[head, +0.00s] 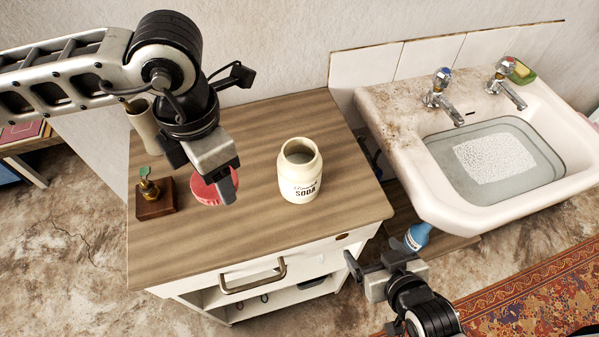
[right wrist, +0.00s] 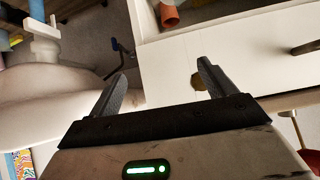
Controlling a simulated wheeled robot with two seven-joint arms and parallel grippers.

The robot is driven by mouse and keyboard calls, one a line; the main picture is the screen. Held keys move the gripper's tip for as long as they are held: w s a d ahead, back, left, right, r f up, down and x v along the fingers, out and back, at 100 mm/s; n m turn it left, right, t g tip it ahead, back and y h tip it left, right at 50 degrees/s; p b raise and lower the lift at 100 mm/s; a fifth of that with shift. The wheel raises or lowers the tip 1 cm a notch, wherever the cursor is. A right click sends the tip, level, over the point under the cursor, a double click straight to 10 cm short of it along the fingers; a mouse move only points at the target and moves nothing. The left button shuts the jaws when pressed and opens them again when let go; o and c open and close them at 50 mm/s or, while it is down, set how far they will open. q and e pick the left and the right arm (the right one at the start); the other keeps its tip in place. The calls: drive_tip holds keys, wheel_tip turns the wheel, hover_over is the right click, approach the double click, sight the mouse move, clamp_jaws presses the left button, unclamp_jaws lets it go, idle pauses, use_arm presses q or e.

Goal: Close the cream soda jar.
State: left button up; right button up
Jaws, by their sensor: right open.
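The cream soda jar (head: 300,175), cream with dark lettering, stands upright and open-mouthed on the wooden top of the cabinet. A round red lid (head: 205,192) lies on the same top to its left, apart from the jar. My left gripper (head: 228,188) points down at the lid and hides part of it. Whether its fingers are open or touch the lid is not clear. My right gripper (head: 358,270) is open and empty in front of the cabinet's right corner, below the top. Its two spread fingers (right wrist: 163,76) show in the right wrist view, without jar or lid.
A wooden block with a small plant-like piece (head: 155,200) and a beige cylinder (head: 142,120) stand left on the cabinet top (head: 250,235). The sink (head: 400,165) is to the right, with a blue bottle (head: 417,237) below it. The top around the jar is clear.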

use_arm(q)
drive_tip(key=m, duration=0.2)
drive_tip(key=w+a+m, duration=0.1)
drive_tip(key=m, duration=0.3)
drive_tip(key=shift+w+a+m, duration=0.25)
drive_tip(key=shift+a+m, duration=0.05)
drive_tip(key=shift+a, duration=0.1)
drive_tip(key=w+a+m, duration=0.3)
drive_tip(key=a+m, duration=0.2)
drive_tip(key=m, duration=1.3)
drive_tip(key=shift+w+a+r+m, duration=0.2)
drive_tip(key=shift+w+r+m, duration=0.05)
drive_tip(key=shift+r+m, duration=0.15)
use_arm(e)
drive_tip(key=shift+c, duration=0.3)
